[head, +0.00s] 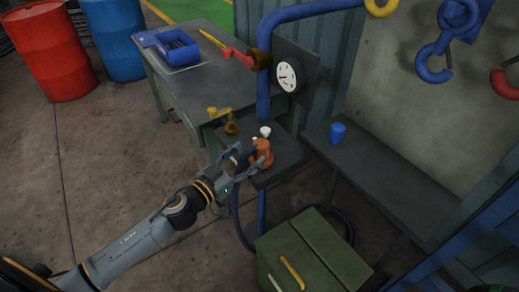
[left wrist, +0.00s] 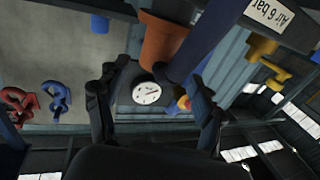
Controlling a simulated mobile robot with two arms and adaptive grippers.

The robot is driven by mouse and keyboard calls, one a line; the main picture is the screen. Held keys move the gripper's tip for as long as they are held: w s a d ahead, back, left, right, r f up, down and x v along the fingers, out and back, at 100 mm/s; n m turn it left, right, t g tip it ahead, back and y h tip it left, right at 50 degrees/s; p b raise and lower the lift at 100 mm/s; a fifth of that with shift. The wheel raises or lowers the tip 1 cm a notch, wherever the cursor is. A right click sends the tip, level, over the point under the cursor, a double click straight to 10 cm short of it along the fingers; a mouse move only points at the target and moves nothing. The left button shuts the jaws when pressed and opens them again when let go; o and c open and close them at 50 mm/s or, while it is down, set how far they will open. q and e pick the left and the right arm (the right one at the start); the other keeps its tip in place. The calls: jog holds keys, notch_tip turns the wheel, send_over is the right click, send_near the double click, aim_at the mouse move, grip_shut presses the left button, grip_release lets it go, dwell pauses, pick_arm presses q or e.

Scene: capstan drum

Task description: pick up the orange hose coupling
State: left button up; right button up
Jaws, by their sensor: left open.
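The orange hose coupling (head: 263,152) stands upright on a small dark shelf (head: 285,168) beside the blue pipe in the head view. In the left wrist view the open fingers (left wrist: 160,80) spread below the coupling with nothing clasped. I cannot tell whether they touch it. My right gripper is not in view.
A blue vertical pipe (head: 263,95) with a gauge (head: 287,76) rises behind the coupling. A white part (head: 265,131) and a brass fitting (head: 231,128) stand close by. A green box (head: 310,250) lies below. A blue cup (head: 338,133) stands on the right bench.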

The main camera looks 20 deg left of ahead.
aim_at(256, 150)
pick_arm(q)
jog(key=shift+w+d+r, duration=0.15)
jog(key=shift+w+d, duration=0.15)
jog(key=shift+w, duration=0.2)
jog(key=p+x, duration=0.1)
jog(key=x, duration=0.2)
jog(key=shift+w+d+p, duration=0.2)
jog(key=shift+d+p, duration=0.05)
jog(key=shift+p, duration=0.05)
jog(key=shift+w+d+f, duration=0.15)
jog(key=shift+w+f, duration=0.05)
jog(key=shift+w, duration=0.15)
jog(key=shift+r, duration=0.1)
grip_shut()
